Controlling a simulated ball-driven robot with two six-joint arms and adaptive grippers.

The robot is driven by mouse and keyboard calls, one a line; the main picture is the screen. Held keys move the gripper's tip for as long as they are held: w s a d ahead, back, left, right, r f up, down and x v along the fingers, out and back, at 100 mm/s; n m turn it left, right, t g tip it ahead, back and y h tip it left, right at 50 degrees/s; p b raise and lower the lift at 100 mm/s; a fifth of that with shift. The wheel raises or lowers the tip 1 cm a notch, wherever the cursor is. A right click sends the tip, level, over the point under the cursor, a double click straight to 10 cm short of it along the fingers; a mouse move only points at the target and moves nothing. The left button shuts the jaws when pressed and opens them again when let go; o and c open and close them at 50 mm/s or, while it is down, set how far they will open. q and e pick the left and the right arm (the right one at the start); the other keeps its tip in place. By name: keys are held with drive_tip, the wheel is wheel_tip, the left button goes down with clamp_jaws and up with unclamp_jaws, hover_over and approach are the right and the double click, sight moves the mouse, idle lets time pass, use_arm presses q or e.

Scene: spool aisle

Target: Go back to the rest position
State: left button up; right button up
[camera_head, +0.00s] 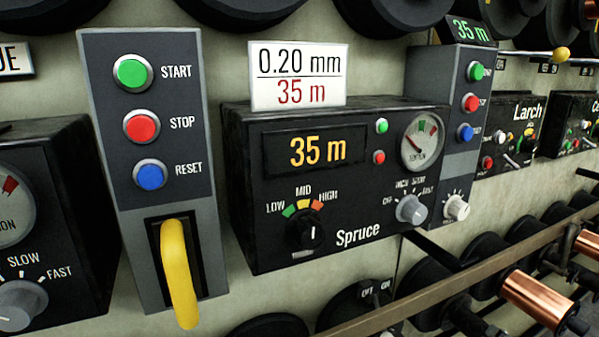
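No gripper of mine shows in the head view, so I cannot see whether either is open or shut. Close in front is the dark Spruce box (345,180), whose display reads 35 m in yellow. A white card (297,76) on top of it reads 0.20 mm and 35 m. Left of it is a grey control panel (105,200) with a green START button (133,72), a red STOP button (142,126) and a blue RESET button (150,175). A yellow lever (178,273) hangs down at the panel's bottom.
Another dial box (60,200) stands at the left edge. A second button panel (425,75) and the Larch box (505,135) are at right. A rail (440,290) and copper spools (538,297) run along the lower right. Dark spools line the top.

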drive_tip(key=s+f+n+g+h+p, duration=0.25)
drive_tip(key=s+f+g, duration=0.45)
drive_tip(key=s+f, duration=1.35)
use_arm(q)
drive_tip(key=s+r, duration=0.1)
drive_tip(key=s+d+r+p, duration=0.1)
drive_tip(key=r, duration=0.1)
drive_tip(key=shift+s+d, duration=0.15)
drive_tip(key=shift+s, duration=0.1)
use_arm(e)
drive_tip(key=s+a+f+n+g, duration=0.1)
drive_tip(key=s+f, duration=0.4)
drive_tip(key=s, duration=0.6)
drive_tip(key=s+a+f+n+g, duration=0.2)
drive_tip(key=s+f+n+g, duration=0.2)
drive_tip(key=s, duration=0.7)
drive_tip(key=shift+s+a+f+n+g, duration=0.15)
drive_tip(key=shift+s+f+n+g, duration=0.3)
drive_tip(key=shift+f, duration=0.5)
drive_tip(key=shift+y, duration=0.25)
